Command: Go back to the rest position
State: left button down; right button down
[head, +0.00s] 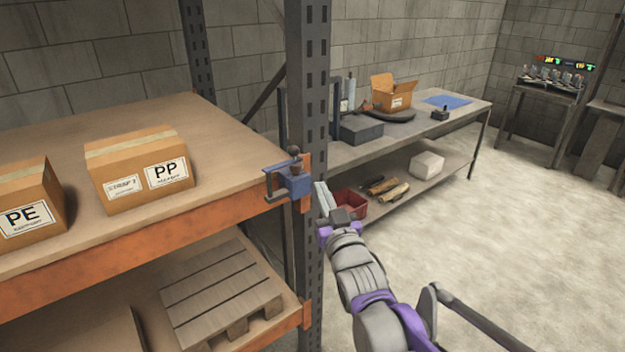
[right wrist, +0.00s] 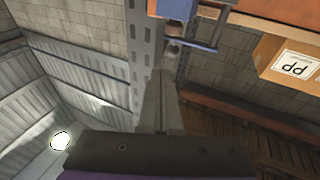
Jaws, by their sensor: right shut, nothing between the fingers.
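My right gripper (head: 325,200) is in the middle of the head view, in front of the dark shelf post. Its pale fingers point up and away, shut and empty. In the right wrist view the shut fingers (right wrist: 163,100) point toward the post and a blue clamp-like holder (right wrist: 190,38). The same blue holder (head: 290,182) sits on the post at the end of the orange shelf beam, just up and left of the fingers in the head view. I cannot tell whether they touch anything. My left gripper is not in view.
The perforated post (head: 309,90) stands close to my right arm. A box marked PP (head: 140,172) and a box marked PE (head: 28,205) are on the upper shelf. A pallet (head: 222,292) lies below. A workbench (head: 460,115) stands behind. Open floor (head: 500,230) is at the right.

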jog(key=s+d+f+m+g+h, duration=0.1)
jog(key=s+d+f+g, duration=0.3)
jog(key=s+f, duration=0.5)
jog(key=s+d+f+m+g+h, duration=0.1)
jog(key=s+d+f+g+h, duration=0.1)
jog(key=s+d+f+g, duration=0.3)
jog(key=s+d+f+g+h, duration=0.1)
jog(key=s+d+f+g, duration=0.4)
jog(key=s+f, duration=0.9)
jog(key=s, duration=0.4)
jog(key=shift+m+h, duration=0.4)
jog(key=shift+s, duration=0.1)
